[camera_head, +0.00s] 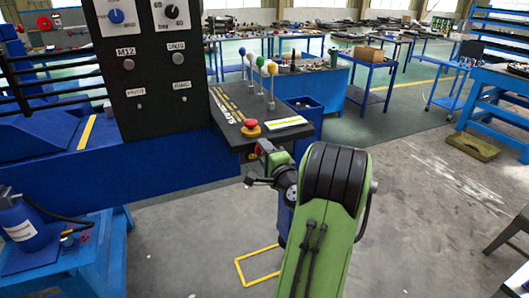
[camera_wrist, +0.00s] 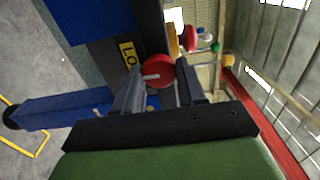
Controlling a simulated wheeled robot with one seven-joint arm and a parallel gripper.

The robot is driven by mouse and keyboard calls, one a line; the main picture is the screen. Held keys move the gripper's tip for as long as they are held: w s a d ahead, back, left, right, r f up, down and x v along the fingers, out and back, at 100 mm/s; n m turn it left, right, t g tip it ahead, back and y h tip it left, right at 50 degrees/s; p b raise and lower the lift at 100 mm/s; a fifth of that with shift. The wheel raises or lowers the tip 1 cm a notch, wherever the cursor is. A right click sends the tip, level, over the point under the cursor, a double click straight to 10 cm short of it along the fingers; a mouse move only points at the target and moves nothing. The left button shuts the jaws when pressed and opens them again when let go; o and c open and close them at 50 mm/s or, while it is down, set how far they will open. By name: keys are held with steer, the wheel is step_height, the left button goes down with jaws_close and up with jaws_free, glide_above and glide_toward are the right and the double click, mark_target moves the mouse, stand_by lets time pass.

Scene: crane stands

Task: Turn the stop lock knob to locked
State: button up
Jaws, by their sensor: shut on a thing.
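The stop lock knob (camera_wrist: 160,73) is a round red knob with a pale pointer bar, in the middle of the wrist view. It sits on a dark panel face beside a yellow label (camera_wrist: 130,50), of which I read only "LO". My gripper (camera_wrist: 157,84) has one finger on each side of the knob and is shut on it. The pale bar points to the left in the wrist view. In the head view my gripper reaches the front of the black control box (camera_head: 232,108); its fingertips and the knob are hidden there.
A red mushroom button (camera_head: 250,127) on a yellow base stands on top of the box, close above my wrist. Several ball-topped levers (camera_head: 261,64) rise behind it. A tall black panel (camera_head: 150,70) stands left. The grey floor on the right is open.

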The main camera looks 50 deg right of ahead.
steer(key=o, duration=1)
steer(key=b+v, duration=0.6)
steer(key=v, duration=1)
steer(key=shift+f, duration=0.1)
steer(key=shift+w, duration=0.1)
